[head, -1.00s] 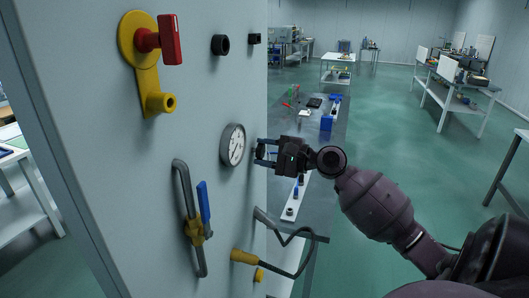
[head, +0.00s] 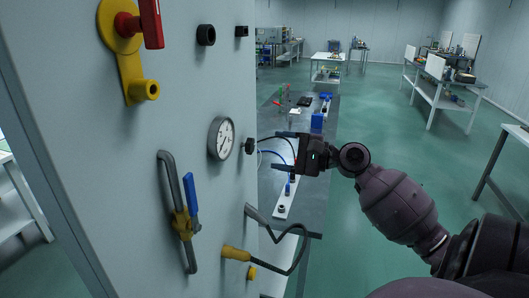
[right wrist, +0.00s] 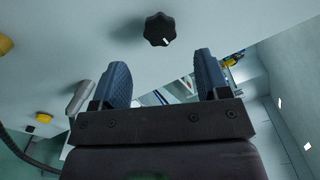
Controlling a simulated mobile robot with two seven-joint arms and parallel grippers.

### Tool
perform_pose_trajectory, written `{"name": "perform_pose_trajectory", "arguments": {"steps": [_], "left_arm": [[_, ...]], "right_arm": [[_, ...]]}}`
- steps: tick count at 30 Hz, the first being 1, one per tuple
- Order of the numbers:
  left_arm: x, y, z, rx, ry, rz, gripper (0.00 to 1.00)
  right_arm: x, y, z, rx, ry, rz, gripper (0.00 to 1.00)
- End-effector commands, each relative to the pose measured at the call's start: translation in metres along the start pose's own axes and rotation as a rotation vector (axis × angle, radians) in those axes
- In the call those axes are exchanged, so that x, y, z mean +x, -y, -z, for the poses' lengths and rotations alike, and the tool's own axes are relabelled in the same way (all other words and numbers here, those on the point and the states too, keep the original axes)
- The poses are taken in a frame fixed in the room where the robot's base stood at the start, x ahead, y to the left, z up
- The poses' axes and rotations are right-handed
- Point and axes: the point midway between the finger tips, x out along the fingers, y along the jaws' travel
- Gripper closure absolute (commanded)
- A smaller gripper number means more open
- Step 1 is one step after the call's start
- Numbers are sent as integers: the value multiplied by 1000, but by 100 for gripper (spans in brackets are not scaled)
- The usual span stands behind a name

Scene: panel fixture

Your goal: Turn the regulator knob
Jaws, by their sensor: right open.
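The regulator knob (head: 249,146) is a small black knob on the right part of the pale panel (head: 90,190), right of the round gauge (head: 221,138). In the right wrist view the black knob (right wrist: 159,29) has a lobed rim and a white mark toward its lower right. My right gripper (head: 280,152) is open and empty in the head view, to the right of the knob with a gap between them. In the right wrist view its two blue-grey fingers (right wrist: 162,68) stand apart below the knob, not touching it. My left gripper is not in view.
A red handle (head: 151,24) on a yellow mount, a blue valve lever (head: 192,194) and a yellow-handled part with a dark cable (head: 237,254) stick out from the panel. A grey bench (head: 310,190) with small items stands behind my right gripper. Green floor is open farther right.

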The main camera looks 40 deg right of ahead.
Motion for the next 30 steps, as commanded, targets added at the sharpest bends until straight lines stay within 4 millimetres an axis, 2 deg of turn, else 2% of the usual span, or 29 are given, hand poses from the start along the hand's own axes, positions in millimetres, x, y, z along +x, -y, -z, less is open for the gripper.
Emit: {"name": "perform_pose_trajectory", "arguments": {"steps": [3, 10, 30], "left_arm": [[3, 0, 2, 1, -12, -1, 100], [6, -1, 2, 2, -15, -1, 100], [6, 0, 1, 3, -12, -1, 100]], "right_arm": [[-19, -1, 1, 1, -2, 1, 31], [-37, 0, 0, 0, 0, 0, 31], [-38, 0, 0, -3, 0, 0, 31]]}}
